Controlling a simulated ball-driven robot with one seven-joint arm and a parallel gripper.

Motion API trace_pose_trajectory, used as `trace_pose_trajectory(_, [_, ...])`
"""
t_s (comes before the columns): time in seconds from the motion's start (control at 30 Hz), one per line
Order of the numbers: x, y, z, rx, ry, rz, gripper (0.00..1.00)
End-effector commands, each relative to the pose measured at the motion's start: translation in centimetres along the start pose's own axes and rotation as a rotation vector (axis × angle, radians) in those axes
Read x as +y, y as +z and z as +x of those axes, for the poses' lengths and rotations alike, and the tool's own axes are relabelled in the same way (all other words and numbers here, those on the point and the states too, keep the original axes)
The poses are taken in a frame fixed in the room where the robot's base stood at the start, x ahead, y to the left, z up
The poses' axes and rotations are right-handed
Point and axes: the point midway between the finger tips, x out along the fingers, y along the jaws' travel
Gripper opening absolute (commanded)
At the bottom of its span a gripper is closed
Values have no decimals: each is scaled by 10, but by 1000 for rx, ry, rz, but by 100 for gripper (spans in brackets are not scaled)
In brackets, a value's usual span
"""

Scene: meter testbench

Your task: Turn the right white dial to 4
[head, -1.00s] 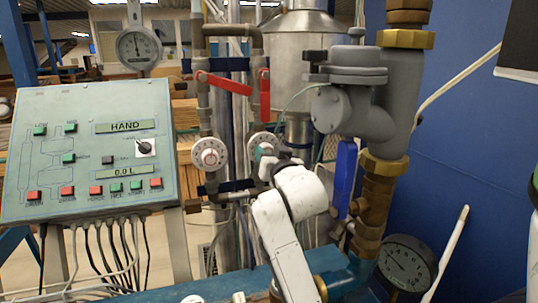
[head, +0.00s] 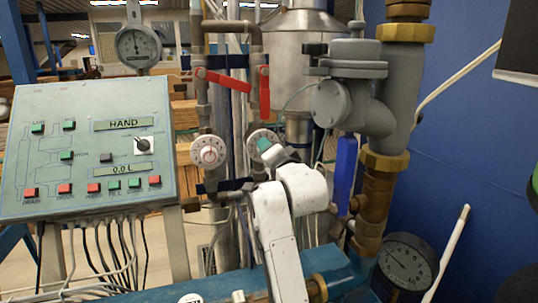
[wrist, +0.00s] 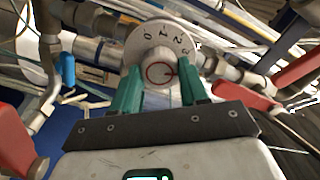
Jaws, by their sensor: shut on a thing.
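The right white dial (head: 257,135) is on the pipework in the head view, partly hidden by my gripper (head: 267,147). In the wrist view the dial (wrist: 178,36) is a white disc with black numbers, 0 to 3 legible along its upper edge. Its round knob (wrist: 159,72) has a red ring and a red mark pointing right. My gripper (wrist: 160,88) has its green fingers on either side of the knob, shut on it. The lower part of the dial is hidden.
The left white dial (head: 208,152) is beside it. Red lever handles (head: 222,81) hang above, and a blue handle (head: 345,175) is to the right. A control panel (head: 85,150) stands at left. A pressure gauge (head: 407,262) is low right.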

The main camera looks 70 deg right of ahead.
Motion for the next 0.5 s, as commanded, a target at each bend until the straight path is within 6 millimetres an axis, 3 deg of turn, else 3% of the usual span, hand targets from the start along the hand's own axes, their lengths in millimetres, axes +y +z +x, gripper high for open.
trace_pose_trajectory(0.5, [1, 0, 0, -1, 2, 107, 13])
